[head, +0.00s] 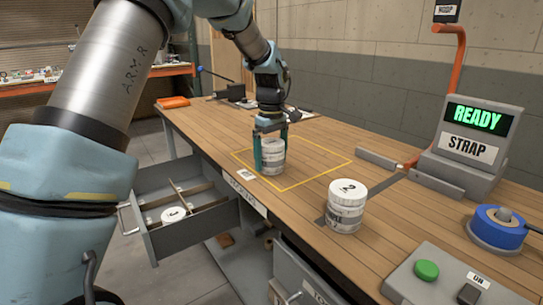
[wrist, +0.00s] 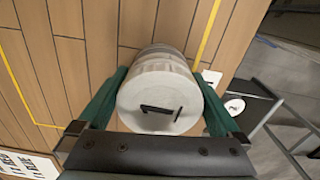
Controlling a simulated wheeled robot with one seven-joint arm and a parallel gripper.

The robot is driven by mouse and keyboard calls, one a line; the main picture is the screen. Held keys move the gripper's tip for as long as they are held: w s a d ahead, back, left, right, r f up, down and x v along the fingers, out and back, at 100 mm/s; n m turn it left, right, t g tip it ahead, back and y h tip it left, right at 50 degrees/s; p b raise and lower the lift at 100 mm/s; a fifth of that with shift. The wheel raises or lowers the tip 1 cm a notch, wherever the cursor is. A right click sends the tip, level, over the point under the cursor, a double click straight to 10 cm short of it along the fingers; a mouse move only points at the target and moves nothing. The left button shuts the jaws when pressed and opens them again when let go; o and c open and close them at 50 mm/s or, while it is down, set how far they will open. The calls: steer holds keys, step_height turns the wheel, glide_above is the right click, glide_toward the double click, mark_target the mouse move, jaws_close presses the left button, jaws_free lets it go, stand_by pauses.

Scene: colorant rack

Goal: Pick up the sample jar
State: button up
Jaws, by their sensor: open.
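A white and grey banded jar (head: 272,157) stands on the wooden bench inside a yellow taped outline. My gripper (head: 271,150) is open over it, with a green finger on either side. In the wrist view the jar (wrist: 160,95) sits between the two green fingers, its pale lid towards the camera, with a dark mark partly readable. I cannot tell whether the fingers touch it. A second similar jar (head: 346,205), with a lid marked 2, stands nearer on the bench. The pictures do not say which is the sample jar.
An open drawer (head: 190,227) with dividers holds a pale numbered lid or jar (head: 173,215). The bench inside the outline is otherwise clear.

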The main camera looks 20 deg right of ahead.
steer(key=shift+c, duration=0.4)
steer(key=c, duration=1.2)
steer(key=shift+r, duration=0.1)
